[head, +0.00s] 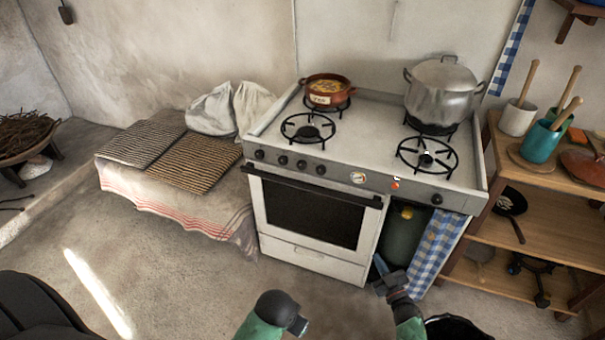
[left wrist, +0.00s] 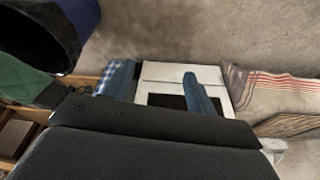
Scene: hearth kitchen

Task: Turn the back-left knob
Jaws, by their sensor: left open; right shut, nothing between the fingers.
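The white stove (head: 310,215) stands in the middle of the head view. Several dark knobs sit along the left of its front panel, including the leftmost knob (head: 259,154); one more knob (head: 436,199) is at the far right. Which one is the back-left knob cannot be told. My right gripper (head: 382,272) is shut and empty, low in front of the stove's right side, apart from the knobs. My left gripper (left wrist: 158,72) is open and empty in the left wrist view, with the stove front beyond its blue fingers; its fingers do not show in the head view.
A brown pot of food (head: 328,92) is on the back-left burner and a lidded metal pot (head: 440,95) on the back-right. Both front burners are bare. A wooden shelf (head: 540,170) stands right, a low cushioned bench (head: 165,185) left. The floor before the stove has free room.

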